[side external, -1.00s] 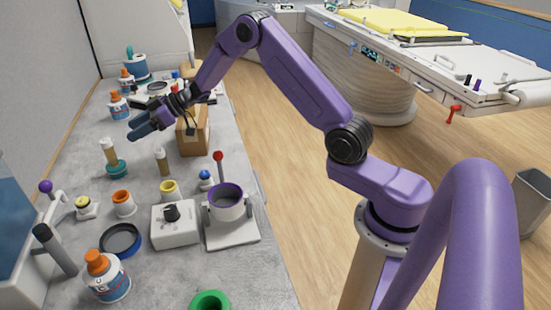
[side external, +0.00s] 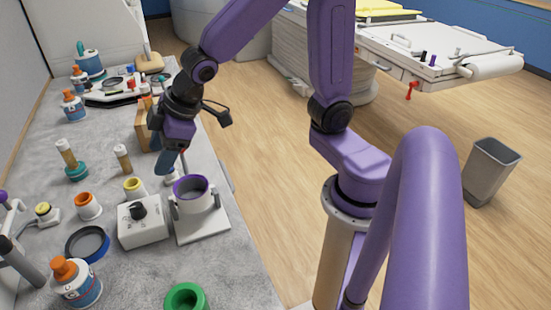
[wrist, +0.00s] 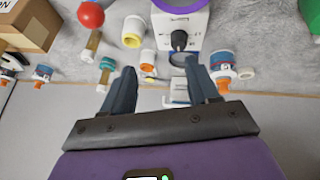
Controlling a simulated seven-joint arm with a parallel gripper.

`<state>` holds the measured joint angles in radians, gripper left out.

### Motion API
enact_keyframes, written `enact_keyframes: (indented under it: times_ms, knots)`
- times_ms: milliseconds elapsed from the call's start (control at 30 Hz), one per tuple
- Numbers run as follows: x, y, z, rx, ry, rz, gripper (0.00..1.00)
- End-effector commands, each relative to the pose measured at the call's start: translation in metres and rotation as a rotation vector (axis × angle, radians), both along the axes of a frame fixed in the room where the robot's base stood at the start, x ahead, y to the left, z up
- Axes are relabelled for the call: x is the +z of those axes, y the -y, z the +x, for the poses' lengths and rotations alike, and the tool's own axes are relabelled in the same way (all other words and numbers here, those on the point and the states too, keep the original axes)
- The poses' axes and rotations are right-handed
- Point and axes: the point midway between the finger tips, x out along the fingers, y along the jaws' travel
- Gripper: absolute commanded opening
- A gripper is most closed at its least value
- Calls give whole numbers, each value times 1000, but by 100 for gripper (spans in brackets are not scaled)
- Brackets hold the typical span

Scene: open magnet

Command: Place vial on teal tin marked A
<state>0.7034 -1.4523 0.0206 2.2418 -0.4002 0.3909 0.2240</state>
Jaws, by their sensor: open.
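Two slim cork-coloured vials with pale caps stand on the bench in the side external view. One vial (side external: 122,158) stands by itself; the other vial (side external: 65,151) stands on a round teal base (side external: 76,172). No letter A is readable on the teal base. My gripper (side external: 165,165) points down beside the purple-rimmed pot, to the right of both vials, and touches neither. In the wrist view my gripper (wrist: 160,64) is open and nothing is held. Two vial-like cylinders (wrist: 91,44) show left of the fingers there.
The purple-rimmed pot (side external: 190,191) and white dial box (side external: 140,222) stand close below my gripper. A yellow-rimmed pot (side external: 134,188), orange-rimmed pot (side external: 88,206) and blue-rimmed dish (side external: 88,244) are nearby. A cardboard box (wrist: 28,24) and red ball (wrist: 90,14) show at upper left.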

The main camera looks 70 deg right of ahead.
Motion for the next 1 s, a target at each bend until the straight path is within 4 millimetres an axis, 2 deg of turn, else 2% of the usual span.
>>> enact_keyframes:
  times_ms: [33,200,300,400,500,600,1000]
  knots:
    - [-1,6,-31,24,-48,-30,60]
    - [-11,37,-126,114,-233,-146,60]
    - [-15,55,-169,168,-325,-199,60]
    - [-17,69,-198,210,-390,-239,60]
    - [-17,77,-214,232,-426,-259,60]
    - [-18,80,-218,241,-438,-267,60]
    - [-18,79,-217,239,-436,-266,60]
